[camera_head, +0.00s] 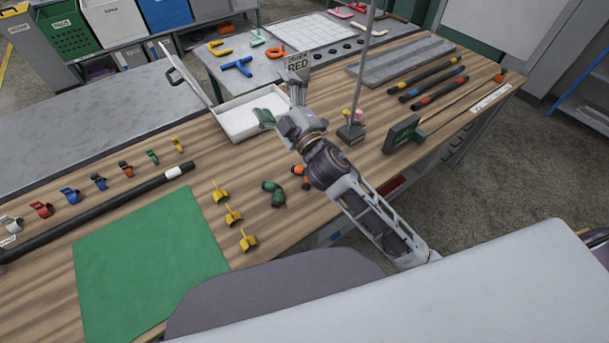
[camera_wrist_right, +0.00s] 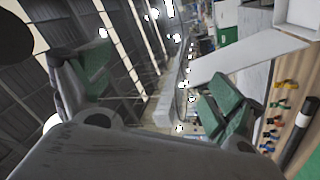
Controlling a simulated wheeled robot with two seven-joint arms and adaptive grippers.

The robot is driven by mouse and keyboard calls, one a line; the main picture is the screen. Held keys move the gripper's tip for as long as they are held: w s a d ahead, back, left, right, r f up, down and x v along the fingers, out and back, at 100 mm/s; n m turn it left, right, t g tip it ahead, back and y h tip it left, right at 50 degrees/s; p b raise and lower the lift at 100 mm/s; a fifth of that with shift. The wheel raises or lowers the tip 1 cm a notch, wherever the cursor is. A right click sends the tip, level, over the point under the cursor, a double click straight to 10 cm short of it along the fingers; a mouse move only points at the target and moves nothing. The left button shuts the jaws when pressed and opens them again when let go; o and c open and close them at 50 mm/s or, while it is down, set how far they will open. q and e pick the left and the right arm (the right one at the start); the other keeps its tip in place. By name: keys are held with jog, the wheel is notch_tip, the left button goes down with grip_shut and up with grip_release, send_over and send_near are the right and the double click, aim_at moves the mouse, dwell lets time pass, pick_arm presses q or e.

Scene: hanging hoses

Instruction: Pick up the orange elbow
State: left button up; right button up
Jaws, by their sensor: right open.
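The orange elbow (camera_head: 298,171) lies on the wooden bench, partly hidden behind my right arm, with another orange end showing just below it. A green elbow (camera_head: 273,192) lies just left of it. My right gripper (camera_head: 280,105) is raised beyond the elbow, near the white box, open with nothing between its fingers. In the right wrist view its two green-padded fingers (camera_wrist_right: 160,92) are spread wide apart, and the elbow cannot be made out there. My left gripper is not in either view.
A white open-lidded box (camera_head: 236,126) stands behind. Yellow fittings (camera_head: 234,215) and a green mat (camera_head: 150,262) lie left. A black hose (camera_head: 110,205) and several coloured clips lie farther left. A thin pole on a base (camera_head: 351,133) and a dark green-edged device (camera_head: 401,133) stand right.

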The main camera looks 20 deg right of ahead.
jog(key=s+a+r+n+g+y, duration=0.35)
jog(key=a+n+y, duration=0.3)
jog(key=n, duration=0.25)
jog(key=s+a+r+n+g+y, duration=0.2)
jog(key=a+n+g+y, duration=0.35)
jog(key=n+y, duration=0.2)
jog(key=s+a+f+n+g+h, duration=0.3)
jog(key=s+a+f+n+g, duration=0.3)
jog(key=f+n+g, duration=0.5)
jog(key=w+d+f+n+h, duration=0.2)
jog(key=d+f+n+h, duration=0.4)
jog(key=d+f+h, duration=0.25)
jog(key=w+d+f+h, duration=0.1)
jog(key=d+h, duration=0.3)
jog(key=d, duration=0.4)
jog(key=w+d+f+h, duration=0.1)
jog(key=w+d+h, duration=0.3)
jog(key=d, duration=0.5)
jog(key=shift+w+d+h, duration=0.2)
jog(key=shift+w+h, duration=0.15)
jog(key=shift+h, duration=0.2)
